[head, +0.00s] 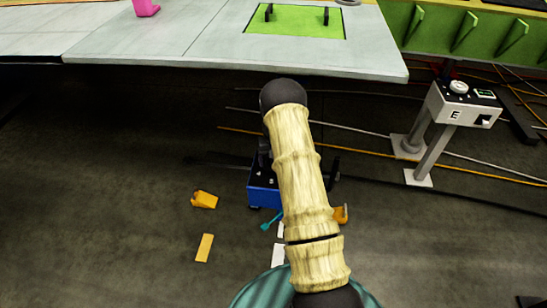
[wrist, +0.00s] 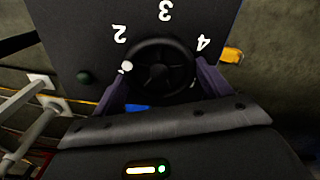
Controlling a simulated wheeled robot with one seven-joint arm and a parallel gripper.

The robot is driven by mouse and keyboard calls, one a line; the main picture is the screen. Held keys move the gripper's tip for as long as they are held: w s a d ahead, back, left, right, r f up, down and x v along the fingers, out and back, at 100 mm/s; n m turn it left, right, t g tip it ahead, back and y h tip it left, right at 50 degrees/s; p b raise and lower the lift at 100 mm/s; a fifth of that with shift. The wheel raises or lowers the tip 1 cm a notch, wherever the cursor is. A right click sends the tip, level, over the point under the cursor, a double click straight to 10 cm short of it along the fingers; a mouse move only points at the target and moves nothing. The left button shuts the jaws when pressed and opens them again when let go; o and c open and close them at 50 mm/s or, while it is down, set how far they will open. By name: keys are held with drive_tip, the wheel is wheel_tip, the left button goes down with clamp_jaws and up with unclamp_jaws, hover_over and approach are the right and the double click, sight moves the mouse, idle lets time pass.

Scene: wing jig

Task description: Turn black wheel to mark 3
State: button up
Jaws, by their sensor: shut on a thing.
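In the wrist view the black wheel (wrist: 158,66) sits on a dark panel (wrist: 80,30) with white numbers. The 2 (wrist: 120,34) is at upper left, the 3 (wrist: 165,10) at the top and the 4 (wrist: 203,43) at upper right. A white dot (wrist: 125,67) shows at the wheel's left rim, just below the 2 and away from the 3. My gripper (wrist: 161,76) is shut on the wheel, with a purple finger on each side. In the head view my arm hides the wheel and most of the blue-sided unit (head: 262,194).
Orange wedges (head: 204,199) lie on the floor. A grey pedestal box (head: 462,103) marked E stands at right, with cables nearby. The large grey table (head: 230,55) is beyond.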

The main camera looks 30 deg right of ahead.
drive_tip(key=m+p, duration=0.1)
drive_tip(key=m, duration=0.6)
drive_tip(key=shift+r+p, duration=0.1)
drive_tip(key=shift+p, duration=0.2)
drive_tip(key=m, duration=0.4)
drive_tip(key=shift+d+p, duration=0.1)
drive_tip(key=shift+p, duration=0.2)
drive_tip(key=shift+s+m, duration=0.1)
drive_tip(key=shift+m, duration=1.8)
drive_tip(key=shift+p, duration=0.3)
drive_tip(key=o, duration=1)
